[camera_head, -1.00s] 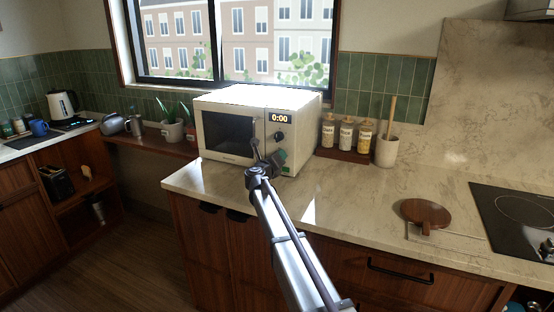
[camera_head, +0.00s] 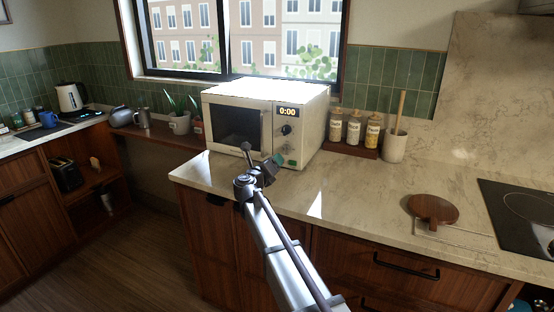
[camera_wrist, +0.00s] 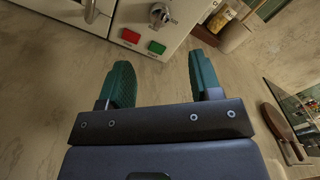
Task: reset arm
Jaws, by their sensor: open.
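My gripper (camera_head: 272,163) is in front of the white microwave (camera_head: 229,101), over the counter edge. In the wrist view its two teal fingers (camera_wrist: 162,82) stand wide apart with bare counter between them, so it is open and empty. The microwave door is shut and its display reads 0:00. Its knob, red button (camera_wrist: 130,36) and green button (camera_wrist: 157,47) lie just beyond the fingertips in the wrist view. The fingers look apart from the microwave.
Several jars (camera_head: 354,130) on a wooden tray and a utensil crock (camera_head: 395,146) stand right of the microwave. A round wooden board (camera_head: 433,209) lies near the cooktop (camera_head: 522,208). The counter between is clear. A kettle (camera_head: 71,97) stands far left.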

